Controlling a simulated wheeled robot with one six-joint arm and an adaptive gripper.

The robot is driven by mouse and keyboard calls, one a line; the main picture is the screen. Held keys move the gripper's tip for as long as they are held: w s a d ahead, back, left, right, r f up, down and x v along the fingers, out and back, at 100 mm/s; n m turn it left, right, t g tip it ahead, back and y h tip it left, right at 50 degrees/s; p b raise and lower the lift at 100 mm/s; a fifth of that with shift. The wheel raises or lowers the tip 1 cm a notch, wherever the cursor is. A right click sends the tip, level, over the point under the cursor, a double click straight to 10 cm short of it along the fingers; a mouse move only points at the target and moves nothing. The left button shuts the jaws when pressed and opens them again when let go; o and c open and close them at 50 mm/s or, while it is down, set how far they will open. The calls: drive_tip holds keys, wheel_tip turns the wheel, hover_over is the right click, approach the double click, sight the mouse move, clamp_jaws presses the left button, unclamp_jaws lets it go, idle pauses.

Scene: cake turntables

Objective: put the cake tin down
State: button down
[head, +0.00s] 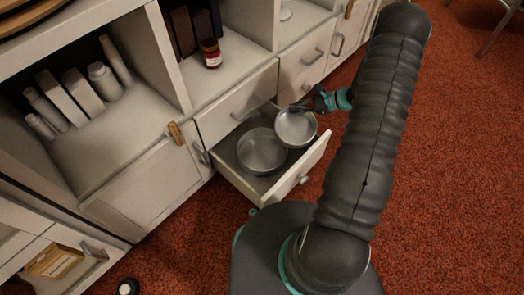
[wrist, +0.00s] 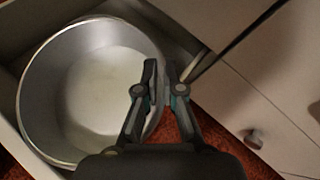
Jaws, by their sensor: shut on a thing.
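A round metal cake tin (head: 296,127) is held by its rim in my gripper (head: 303,107), over the far right part of an open drawer. In the wrist view the tin (wrist: 95,85) fills the left side, its open top facing the camera. The fingers of my gripper (wrist: 163,72) are closed across its right rim. Another round metal tin (head: 261,153) sits in the drawer (head: 236,183), left of the held one and partly overlapped by it in the head view. Whether the held tin touches the drawer floor or the other tin, I cannot tell.
The drawer's front panel (head: 305,172) faces right, with a knob. The cabinet (head: 150,187) stands behind and left, its shelves holding several white containers and a red jar (head: 211,53). Red carpet (head: 446,170) is open floor at right.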

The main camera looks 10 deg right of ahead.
drive_tip(key=shift+w+a+f+b, duration=0.1)
drive_tip(key=shift+a+f+b, duration=0.15)
drive_tip(key=shift+a+f, duration=1.75)
drive_tip(key=shift+w+a+f+b, duration=0.1)
drive_tip(key=shift+a+f+b, duration=0.15)
drive_tip(key=shift+a+f, duration=1.7)
drive_tip(key=shift+a+f+b, duration=0.25)
drive_tip(key=shift+a+f, duration=1.4)
drive_tip(key=shift+a, duration=0.65)
drive_tip(key=shift+f+b, duration=0.35)
drive_tip(key=c, duration=1.3)
unclamp_jaws()
drive_tip(key=shift+r, duration=0.1)
